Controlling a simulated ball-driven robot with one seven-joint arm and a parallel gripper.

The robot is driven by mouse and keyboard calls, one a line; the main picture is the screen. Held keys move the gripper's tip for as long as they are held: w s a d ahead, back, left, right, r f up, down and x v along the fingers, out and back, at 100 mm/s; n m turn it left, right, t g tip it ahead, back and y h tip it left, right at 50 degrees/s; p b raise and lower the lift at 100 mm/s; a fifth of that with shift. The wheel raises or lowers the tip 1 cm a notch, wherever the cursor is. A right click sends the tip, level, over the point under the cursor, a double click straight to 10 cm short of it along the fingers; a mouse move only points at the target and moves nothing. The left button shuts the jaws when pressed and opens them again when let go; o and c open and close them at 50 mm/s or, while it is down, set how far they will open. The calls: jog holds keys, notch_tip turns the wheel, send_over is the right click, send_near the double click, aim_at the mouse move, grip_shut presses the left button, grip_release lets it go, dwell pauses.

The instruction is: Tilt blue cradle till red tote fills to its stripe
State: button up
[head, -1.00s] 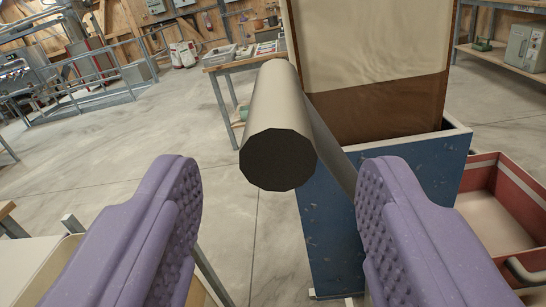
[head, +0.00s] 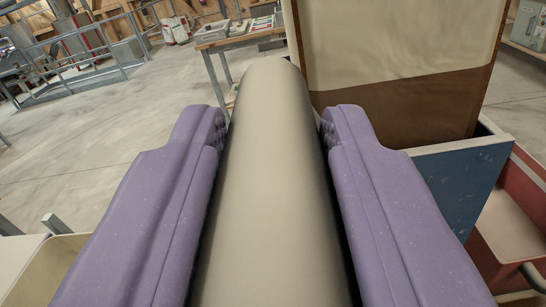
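The blue cradle (head: 459,190) stands at right of centre, with a tall cream-and-brown sack or panel (head: 395,60) rising out of it. A thick beige bar (head: 265,180) runs away from me beside the cradle; where it joins the cradle is hidden. My gripper (head: 274,130) has its two purple fingers closed in on both sides of the bar, and they appear to press against it. The red tote (head: 482,272) is at the right edge, partly cut off and partly hidden by the cradle. A pale surface shows inside it; its stripe cannot be made out now.
A cream-walled bin (head: 50,268) stands at lower left. A workbench with trays (head: 240,32) is behind the bar, and a shelf with a grey box (head: 528,22) is at upper right. Concrete floor (head: 130,130) lies open at left.

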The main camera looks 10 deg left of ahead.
grip_shut()
jog(key=shift+d+r+p, duration=0.35)
jog(key=shift+p, duration=0.15)
jog(key=d+f+m+p, duration=0.2)
jog(key=d+m+p, duration=0.3)
jog(key=d, duration=0.7)
jog(key=d+f+m+p, duration=0.1)
jog(key=d+m+p, duration=0.5)
jog(key=d, duration=0.6)
jog(key=shift+w+f+p, duration=0.3)
jog(key=shift+f+p, duration=0.05)
jog(key=shift+p, duration=0.7)
jog(key=shift+d, duration=0.1)
jog(key=o, duration=1)
grip_release()
jog(key=shift+d+f, duration=0.1)
